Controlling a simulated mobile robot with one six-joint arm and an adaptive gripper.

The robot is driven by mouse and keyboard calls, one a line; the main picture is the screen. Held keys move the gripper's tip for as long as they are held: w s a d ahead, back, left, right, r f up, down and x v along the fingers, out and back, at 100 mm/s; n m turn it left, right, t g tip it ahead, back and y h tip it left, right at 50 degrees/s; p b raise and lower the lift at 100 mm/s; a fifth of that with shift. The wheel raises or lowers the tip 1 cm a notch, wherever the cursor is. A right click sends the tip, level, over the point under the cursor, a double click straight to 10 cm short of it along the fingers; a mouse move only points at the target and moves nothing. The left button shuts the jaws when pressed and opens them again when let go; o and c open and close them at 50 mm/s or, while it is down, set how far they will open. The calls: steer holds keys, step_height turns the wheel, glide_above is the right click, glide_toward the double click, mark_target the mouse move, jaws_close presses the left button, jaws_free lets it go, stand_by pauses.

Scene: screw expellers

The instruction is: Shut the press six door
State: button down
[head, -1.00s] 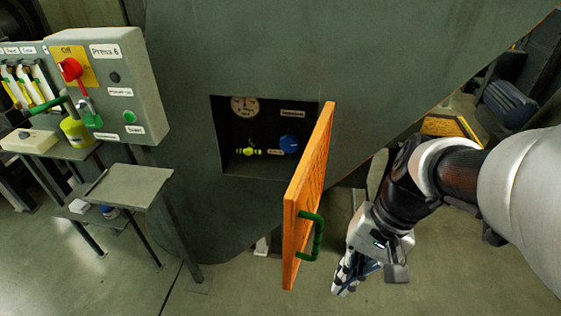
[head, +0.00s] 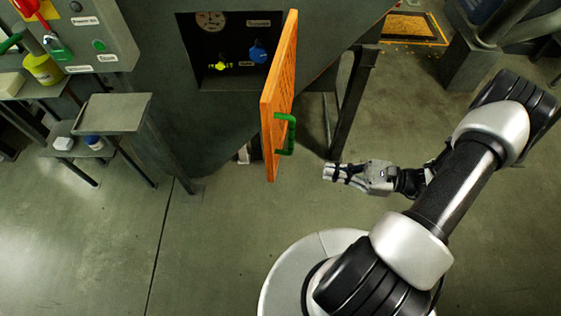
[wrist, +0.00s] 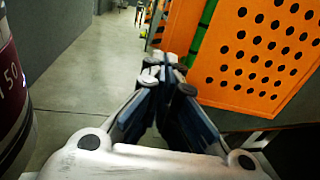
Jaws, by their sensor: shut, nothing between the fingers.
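The press six door (head: 284,80) is an orange panel with a green handle (head: 288,134). It stands wide open, sticking out toward me from the right side of a dark recess in the press. In the wrist view the orange perforated door (wrist: 262,50) fills the upper right, with a strip of the green handle (wrist: 207,30) at its left edge. My gripper (head: 326,172) is shut and empty, pointing left, to the right of the door's lower end and apart from it. Its closed fingers also show in the wrist view (wrist: 165,68).
The recess (head: 231,77) holds a gauge (head: 210,20), a yellow-green valve (head: 219,66) and a blue knob (head: 257,51). A Press 6 control box (head: 85,33) and a small grey table (head: 112,113) stand left. A dark support leg (head: 352,100) stands right of the door. Floor in front is clear.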

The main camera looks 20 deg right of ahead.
steer(key=b, duration=0.2)
glide_toward(271, 162)
steer(key=shift+m+t, duration=0.3)
steer(key=shift+t, duration=0.1)
steer(key=x, duration=0.7)
steer(key=shift+s, duration=0.25)
